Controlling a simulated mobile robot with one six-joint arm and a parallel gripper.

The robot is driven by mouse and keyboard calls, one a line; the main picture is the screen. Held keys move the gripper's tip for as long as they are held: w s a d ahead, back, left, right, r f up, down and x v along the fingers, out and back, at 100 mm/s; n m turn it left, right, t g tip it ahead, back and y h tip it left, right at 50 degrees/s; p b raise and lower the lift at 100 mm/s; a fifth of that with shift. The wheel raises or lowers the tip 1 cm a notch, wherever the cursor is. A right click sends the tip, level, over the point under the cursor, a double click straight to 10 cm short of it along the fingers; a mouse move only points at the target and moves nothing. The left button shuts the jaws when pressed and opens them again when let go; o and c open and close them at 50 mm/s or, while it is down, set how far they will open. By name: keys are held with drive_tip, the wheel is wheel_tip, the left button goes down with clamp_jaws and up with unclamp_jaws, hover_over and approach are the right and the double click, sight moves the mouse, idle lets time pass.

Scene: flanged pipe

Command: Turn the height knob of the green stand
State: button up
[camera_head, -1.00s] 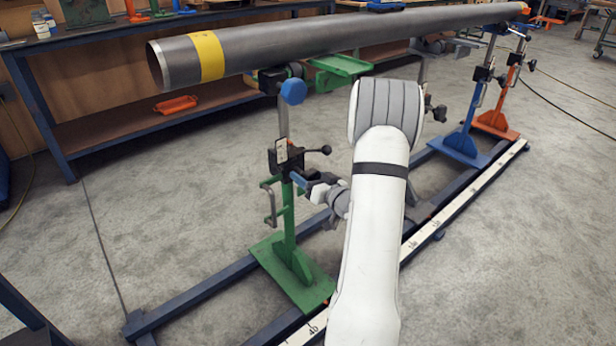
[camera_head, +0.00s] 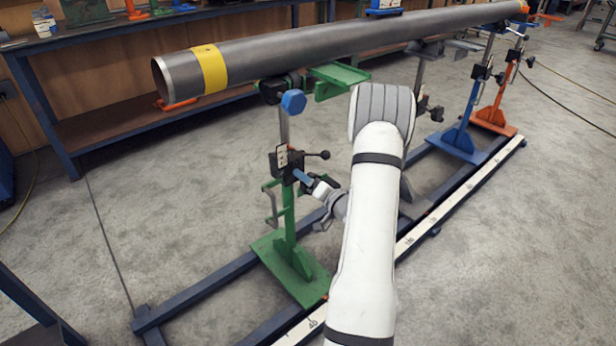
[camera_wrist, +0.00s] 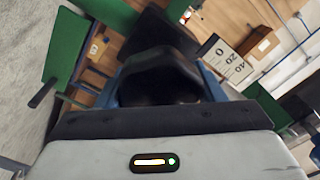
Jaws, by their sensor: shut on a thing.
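The green stand (camera_head: 288,222) stands left of my arm in the head view, its head under the near end of a grey pipe (camera_head: 340,48). A black clamp block with a ball-ended lever (camera_head: 325,155) sits partway up its post. My gripper (camera_head: 300,175) reaches this block from the right. In the wrist view, a rounded black knob (camera_wrist: 160,75) sits between its blue fingers, and the gripper is shut on it. The fingers and gripper body hide part of the knob. A white scale plate (camera_wrist: 230,60) is beside it.
A blue stand (camera_head: 460,140) and an orange stand (camera_head: 497,110) stand farther along the floor rail (camera_head: 440,212). A workbench (camera_head: 30,50) with a lower shelf is behind. Open concrete floor lies left of the green stand.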

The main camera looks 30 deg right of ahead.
idle(0.4)
drive_tip(key=o, duration=1)
drive_tip(key=s, duration=0.2)
drive_tip(key=s+p, duration=0.1)
drive_tip(key=s, duration=0.2)
drive_tip(key=s+d, duration=0.1)
drive_tip(key=s, duration=0.1)
drive_tip(key=shift+s+p, duration=0.35)
drive_tip(key=shift+s, duration=0.1)
